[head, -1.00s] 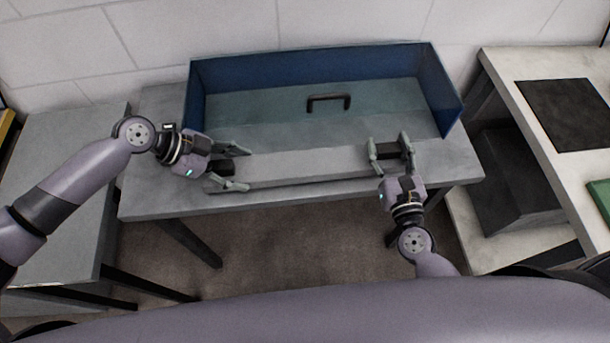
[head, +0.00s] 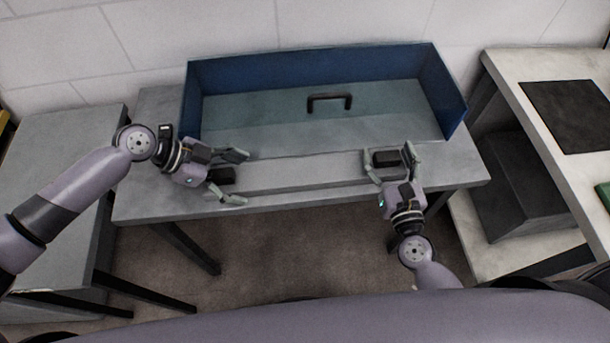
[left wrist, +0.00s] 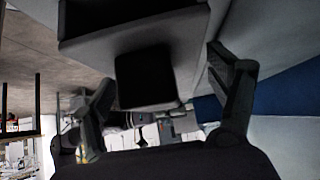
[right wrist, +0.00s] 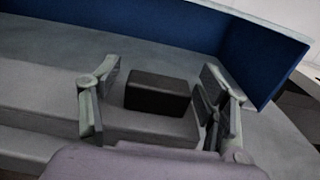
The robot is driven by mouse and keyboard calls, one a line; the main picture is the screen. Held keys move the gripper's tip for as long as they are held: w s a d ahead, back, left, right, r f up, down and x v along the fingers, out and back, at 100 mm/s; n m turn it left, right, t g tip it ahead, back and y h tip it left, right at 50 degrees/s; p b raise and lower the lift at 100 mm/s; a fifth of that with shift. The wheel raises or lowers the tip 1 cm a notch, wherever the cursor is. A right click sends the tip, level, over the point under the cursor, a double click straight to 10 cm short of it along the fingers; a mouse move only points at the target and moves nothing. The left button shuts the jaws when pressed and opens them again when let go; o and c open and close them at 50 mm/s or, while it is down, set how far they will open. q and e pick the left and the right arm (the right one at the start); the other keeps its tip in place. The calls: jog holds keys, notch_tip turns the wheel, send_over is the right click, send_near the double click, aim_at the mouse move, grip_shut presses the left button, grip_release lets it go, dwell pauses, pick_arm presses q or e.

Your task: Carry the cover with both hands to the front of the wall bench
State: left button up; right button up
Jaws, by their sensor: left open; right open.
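The cover (head: 300,173) looks like a long grey bar lying along the front of the wall bench (head: 150,185), with a black block at each end. My left gripper (head: 243,178) is open around the left black block (head: 222,175); in the left wrist view this block (left wrist: 145,77) sits between the spread fingers. My right gripper (head: 388,153) is open around the right black block (head: 385,159); in the right wrist view the block (right wrist: 157,92) stands between the fingers, with gaps on both sides.
A blue panel (head: 310,72) walls the back and sides of the bench top. A dark handle (head: 329,100) stands on the surface inside it. A grey table (head: 60,150) is at the left and a pale bench (head: 515,75) at the right.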

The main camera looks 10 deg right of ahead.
aim_at(223, 173)
pick_arm(q)
jog(key=shift+o, duration=1.3)
jog(key=v, duration=0.6)
jog(key=shift+a+r, duration=0.2)
jog(key=shift+a, duration=0.05)
jog(key=shift+a+r, duration=0.45)
jog(key=shift+r, duration=0.15)
jog(key=shift+w, duration=0.1)
jog(key=shift+w+a, duration=0.1)
pick_arm(e)
jog(key=o, duration=0.4)
